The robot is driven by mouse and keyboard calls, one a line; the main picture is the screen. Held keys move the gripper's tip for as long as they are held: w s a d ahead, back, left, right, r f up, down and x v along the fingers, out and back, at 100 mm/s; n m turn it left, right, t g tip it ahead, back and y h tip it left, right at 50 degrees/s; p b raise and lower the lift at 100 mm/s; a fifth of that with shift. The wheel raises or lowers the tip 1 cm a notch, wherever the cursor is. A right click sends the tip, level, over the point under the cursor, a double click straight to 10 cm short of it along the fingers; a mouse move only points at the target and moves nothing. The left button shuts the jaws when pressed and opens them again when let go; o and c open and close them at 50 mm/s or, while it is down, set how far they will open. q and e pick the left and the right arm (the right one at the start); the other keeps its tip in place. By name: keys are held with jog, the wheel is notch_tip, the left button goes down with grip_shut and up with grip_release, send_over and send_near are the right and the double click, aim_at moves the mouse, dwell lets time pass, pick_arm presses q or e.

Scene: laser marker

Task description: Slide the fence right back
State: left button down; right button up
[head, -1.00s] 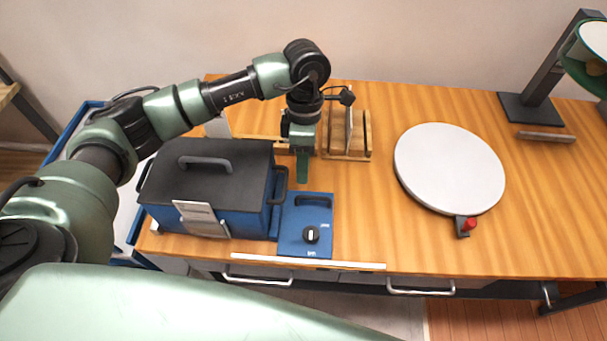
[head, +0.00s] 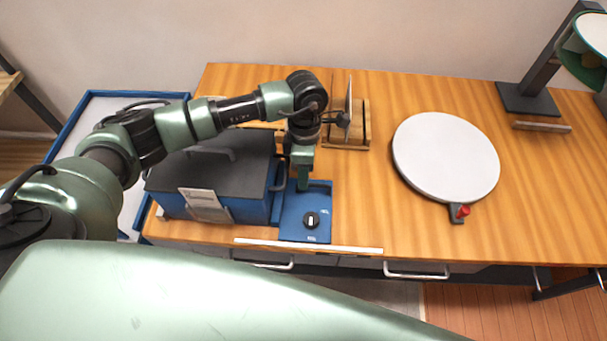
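A blue box with a black lid (head: 215,160) stands at the left of the wooden table. My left gripper (head: 303,187) points down at the panel's back edge, where a dark handle showed earlier. It now covers most of that handle; I cannot tell whether it touches. Only one green finger shows clearly, so its opening cannot be told. No part is clearly identifiable as the fence. My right gripper is out of view.
A wooden rack (head: 346,146) with upright plates stands behind my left gripper. A white round disc (head: 446,157) with a red knob (head: 462,211) lies to the right. A lamp stand (head: 540,75) is at the far right. Bare table separates the panel and disc.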

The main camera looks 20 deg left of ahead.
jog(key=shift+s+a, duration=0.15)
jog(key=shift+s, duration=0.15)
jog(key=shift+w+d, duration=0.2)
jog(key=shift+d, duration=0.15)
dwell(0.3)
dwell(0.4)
